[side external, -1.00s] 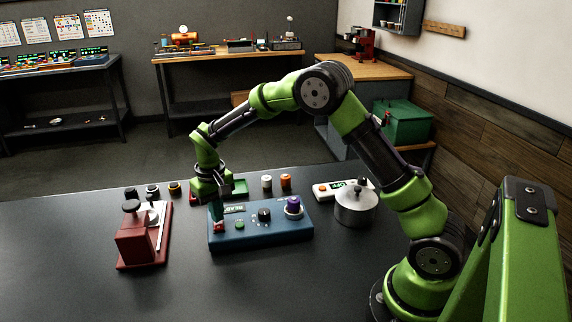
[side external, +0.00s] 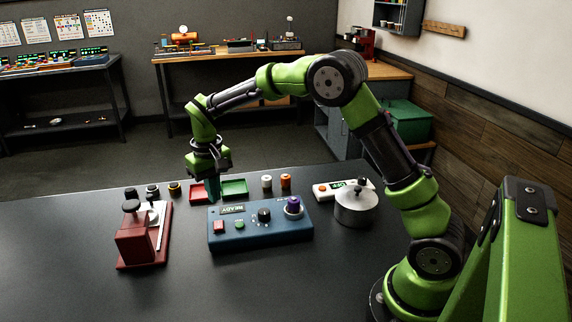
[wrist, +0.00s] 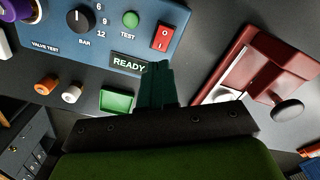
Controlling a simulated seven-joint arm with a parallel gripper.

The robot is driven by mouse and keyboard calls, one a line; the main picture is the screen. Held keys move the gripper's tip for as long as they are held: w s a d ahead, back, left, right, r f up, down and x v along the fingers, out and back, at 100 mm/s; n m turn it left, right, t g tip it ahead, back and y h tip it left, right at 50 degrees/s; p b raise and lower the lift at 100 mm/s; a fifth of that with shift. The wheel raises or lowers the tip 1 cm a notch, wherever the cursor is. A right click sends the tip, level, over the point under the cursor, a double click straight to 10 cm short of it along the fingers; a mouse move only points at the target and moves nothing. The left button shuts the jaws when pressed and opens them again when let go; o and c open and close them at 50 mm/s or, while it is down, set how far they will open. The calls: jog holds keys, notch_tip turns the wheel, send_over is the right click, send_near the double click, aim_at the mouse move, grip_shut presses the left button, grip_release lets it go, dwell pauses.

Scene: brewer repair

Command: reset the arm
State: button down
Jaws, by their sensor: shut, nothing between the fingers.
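My gripper (side external: 212,190) is shut and empty, pointing down above the back left of the blue test panel (side external: 262,236). It looks clear of the panel. In the wrist view its dark green fingers (wrist: 157,85) are together beside the READY display (wrist: 128,65). The panel also carries a red switch (side external: 219,226), a green button (side external: 239,225), a black dial (side external: 264,215) and a purple-topped part (side external: 293,206). The red switch shows in full in the wrist view (wrist: 163,37).
A red press-like device (side external: 136,240) stands left of the panel. A silver lidded pot (side external: 356,208) stands right. Behind are a red tray (side external: 199,192), a green tray (side external: 236,187), white (side external: 267,181) and orange (side external: 286,181) small parts, and several dark caps. The front table is clear.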

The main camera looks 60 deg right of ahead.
jog(key=shift+w, duration=0.1)
jog(key=shift+s+a+f, duration=0.1)
jog(key=shift+s+f, duration=0.1)
jog(key=shift+s, duration=0.35)
jog(key=shift+s+a+f, duration=0.1)
jog(key=shift+s+f, duration=0.05)
jog(key=shift+s, duration=0.35)
jog(key=s+r+t, duration=0.2)
jog(key=s+r, duration=0.2)
jog(key=s, duration=0.3)
jog(key=s+a+r+t+y, duration=0.1)
jog(key=s+r+t, duration=0.1)
jog(key=s+r, duration=0.3)
jog(key=s+r+m+t+y, duration=0.1)
jog(key=s+r+t, duration=0.2)
jog(key=s, duration=0.8)
jog(key=shift+s+a+r, duration=0.2)
jog(key=shift+a+r, duration=0.1)
jog(key=shift+r, duration=0.45)
jog(key=c, duration=1.8)
grip_release()
jog(key=shift+c, duration=0.2)
